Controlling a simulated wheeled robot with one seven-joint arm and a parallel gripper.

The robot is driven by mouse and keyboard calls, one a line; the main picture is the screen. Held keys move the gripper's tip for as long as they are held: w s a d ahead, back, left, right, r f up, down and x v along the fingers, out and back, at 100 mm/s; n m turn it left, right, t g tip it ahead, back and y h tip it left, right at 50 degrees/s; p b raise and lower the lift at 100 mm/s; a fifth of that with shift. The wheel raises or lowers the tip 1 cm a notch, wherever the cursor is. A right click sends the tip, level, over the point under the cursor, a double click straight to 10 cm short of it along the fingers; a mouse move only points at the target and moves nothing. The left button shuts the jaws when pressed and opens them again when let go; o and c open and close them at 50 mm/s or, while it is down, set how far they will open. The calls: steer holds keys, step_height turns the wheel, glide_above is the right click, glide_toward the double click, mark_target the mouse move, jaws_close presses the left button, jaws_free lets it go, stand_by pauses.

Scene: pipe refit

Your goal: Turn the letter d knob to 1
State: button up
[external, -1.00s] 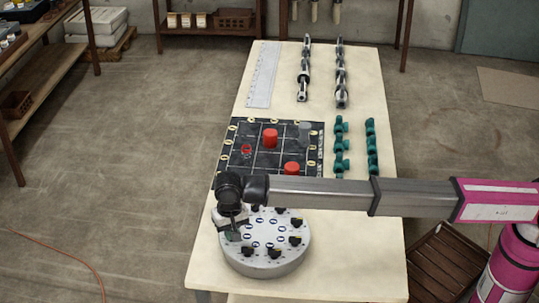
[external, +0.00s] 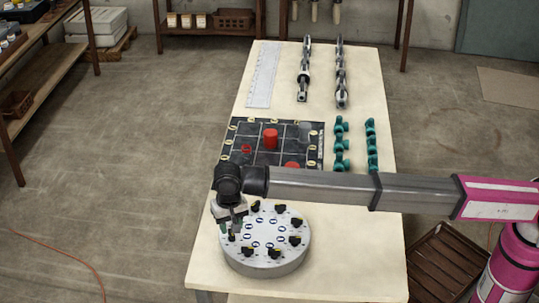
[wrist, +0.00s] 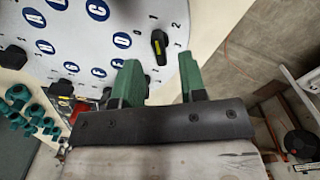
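A round grey-white dial plate (external: 266,262) with several black knobs in a ring stands at the near end of the table. Blue letter discs lie inside the ring. In the wrist view one black knob with a yellow mark (wrist: 159,46) stands beyond the gap between my fingers, with small numbers around it. The blue disc (wrist: 122,40) beside it looks like a D, but I cannot read it surely. My gripper (wrist: 160,80) is open, its two green fingers apart with nothing between them. In the external view my gripper (external: 232,227) is over the plate's left edge, close to a knob.
A black gridded board (external: 240,135) with a red cylinder (external: 270,139) lies behind the plate. Teal pipe fittings (external: 371,145), grey pipe assemblies (external: 341,75) and a white ruler (external: 262,75) lie farther back. My arm crosses the table from the right.

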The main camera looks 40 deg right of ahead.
step_height(320, 180, up, 8)
steer(key=shift+f, duration=0.2)
stand_by(0.4)
